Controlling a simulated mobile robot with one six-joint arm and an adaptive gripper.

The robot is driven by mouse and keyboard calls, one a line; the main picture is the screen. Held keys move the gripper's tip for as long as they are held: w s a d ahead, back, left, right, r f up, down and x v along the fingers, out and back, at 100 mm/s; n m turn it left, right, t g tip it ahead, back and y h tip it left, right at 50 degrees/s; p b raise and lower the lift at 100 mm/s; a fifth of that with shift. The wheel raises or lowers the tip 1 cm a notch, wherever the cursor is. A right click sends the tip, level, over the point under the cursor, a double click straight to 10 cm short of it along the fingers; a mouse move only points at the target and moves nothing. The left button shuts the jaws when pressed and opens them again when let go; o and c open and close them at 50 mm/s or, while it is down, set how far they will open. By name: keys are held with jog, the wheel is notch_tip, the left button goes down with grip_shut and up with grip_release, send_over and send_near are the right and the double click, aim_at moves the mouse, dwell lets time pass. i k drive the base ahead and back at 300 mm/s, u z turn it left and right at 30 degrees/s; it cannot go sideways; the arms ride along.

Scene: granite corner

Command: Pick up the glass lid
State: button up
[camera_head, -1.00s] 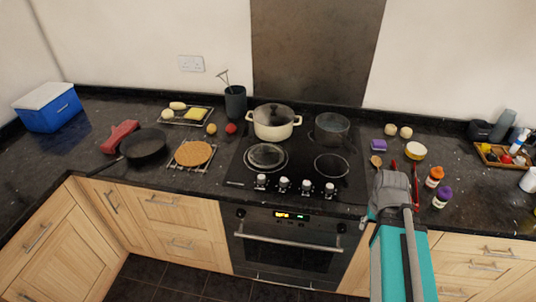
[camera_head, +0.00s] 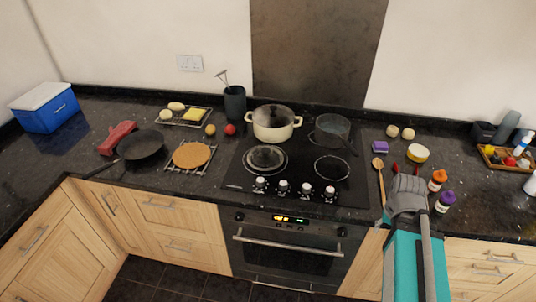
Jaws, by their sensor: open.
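A clear, shiny disc with a pale rim (camera_head: 265,159), which looks like a glass lid, lies flat on the front left ring of the black hob. A cream pot (camera_head: 273,128) behind it has a dark, see-through top with a knob, perhaps also a glass lid. My gripper (camera_head: 407,194) is at the right, over the worktop's front edge, seen from behind above my teal arm. It is open and well to the right of both. My own wrist hides its fingertips.
A dark see-through pot (camera_head: 332,131) stands on the back right ring; the front right ring (camera_head: 332,168) is bare. A wooden spoon (camera_head: 379,176), red utensils and bottles (camera_head: 445,202) lie or stand near my gripper. A frying pan (camera_head: 141,146) is at the left.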

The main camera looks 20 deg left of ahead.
aim_at(261, 159)
jog(key=i, duration=0.95)
jog(key=u, duration=0.05)
